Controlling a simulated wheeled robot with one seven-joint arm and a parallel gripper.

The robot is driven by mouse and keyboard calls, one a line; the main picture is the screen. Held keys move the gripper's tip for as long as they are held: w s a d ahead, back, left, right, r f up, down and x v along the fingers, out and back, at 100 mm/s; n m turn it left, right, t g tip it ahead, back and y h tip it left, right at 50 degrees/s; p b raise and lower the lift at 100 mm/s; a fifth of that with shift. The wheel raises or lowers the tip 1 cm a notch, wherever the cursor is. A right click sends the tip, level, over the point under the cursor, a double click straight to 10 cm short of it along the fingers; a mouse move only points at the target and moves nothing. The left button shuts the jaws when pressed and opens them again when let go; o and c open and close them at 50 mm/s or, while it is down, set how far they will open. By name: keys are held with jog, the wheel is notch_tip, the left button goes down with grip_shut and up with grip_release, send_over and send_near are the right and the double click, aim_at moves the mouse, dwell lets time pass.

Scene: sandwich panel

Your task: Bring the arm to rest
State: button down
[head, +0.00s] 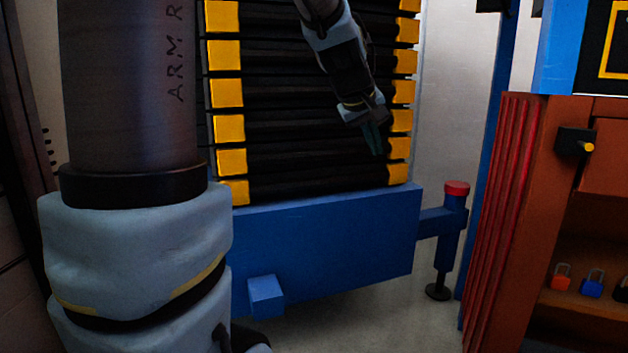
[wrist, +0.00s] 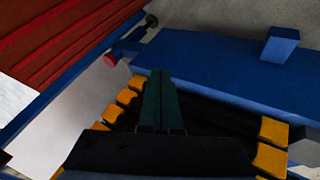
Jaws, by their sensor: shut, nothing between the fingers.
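My gripper (head: 374,138) hangs from my arm in the upper middle of the head view, pointing down in front of the black ribbed stack. In the wrist view its dark green fingers (wrist: 163,100) lie together with nothing between them. The stack has black slats (head: 318,120) with yellow end blocks (head: 228,88) and stands above a blue base (head: 325,240). The blue base also shows in the wrist view (wrist: 205,65). The gripper appears apart from the stack, though the exact gap is hard to tell.
A blue post with a red cap (head: 457,188) stands right of the base. An orange-brown cabinet (head: 513,200) holds an orange padlock (head: 560,278) and a blue padlock (head: 592,284). A small blue block (head: 266,296) juts from the base. Grey floor (head: 400,315) is open in front.

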jog(key=s+a+f+m+g+y, duration=0.2)
jog(key=s+a+f, duration=0.6)
jog(key=a+f, duration=0.25)
jog(key=s+a+f+m+g+y, duration=0.1)
jog(key=s+a+f+g+y, duration=0.2)
jog(key=s+a+f, duration=0.55)
notch_tip(320, 180, up, 16)
jog(key=w+p, duration=0.1)
jog(key=p, duration=1.7)
jog(key=shift+w+a, duration=0.25)
jog(key=shift+w, duration=0.1)
jog(key=shift+r, duration=0.1)
